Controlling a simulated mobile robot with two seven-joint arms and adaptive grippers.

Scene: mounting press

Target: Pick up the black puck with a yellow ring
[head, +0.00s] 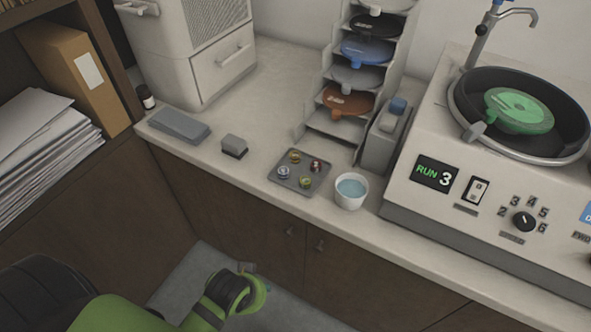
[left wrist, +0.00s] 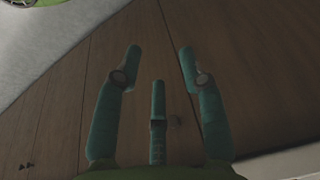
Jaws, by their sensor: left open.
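Several small round pucks stand on a square grey tray (head: 301,170) near the counter's front edge in the head view. The puck at the tray's back left (head: 295,157) looks dark with a yellow-orange ring; the one at the front right (head: 305,182) looks yellow-green. They are too small to tell for sure which is black with a yellow ring. My left gripper (left wrist: 160,52) is open and empty in the left wrist view, over brown cabinet fronts. In the head view my green left arm is low in front of the counter, apart from the tray. My right gripper is not in view.
A white cup of blue liquid (head: 351,192) stands right of the tray. A small grey block (head: 234,146) and a flat grey box (head: 179,126) lie to its left. A disc rack (head: 335,122) stands behind. A grinding machine (head: 433,205) fills the right.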

